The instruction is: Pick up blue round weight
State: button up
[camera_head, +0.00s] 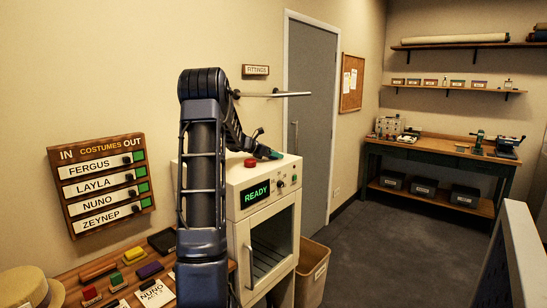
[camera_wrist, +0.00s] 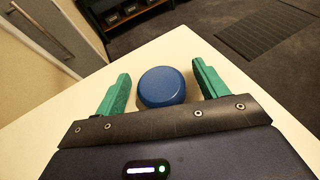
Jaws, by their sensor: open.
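The blue round weight (camera_wrist: 161,87) sits on a flat cream top, between the two green fingers of my gripper (camera_wrist: 161,76) in the wrist view. The fingers are open, with a gap on each side of the weight. In the head view my gripper (camera_head: 268,153) is low over the top of the white cabinet (camera_head: 263,222), which has a READY display. I cannot make out the weight in the head view, where my arm and gripper are in the way.
A red knob (camera_head: 254,161) is on the cabinet top beside my gripper. A metal rail (camera_head: 275,94) sticks out from the wall above. A table with small coloured blocks (camera_head: 98,269) is at the lower left. A bin (camera_head: 312,274) stands right of the cabinet. Open floor lies beyond.

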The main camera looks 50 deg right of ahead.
jog(key=c, duration=1.3)
jog(key=shift+r, duration=0.1)
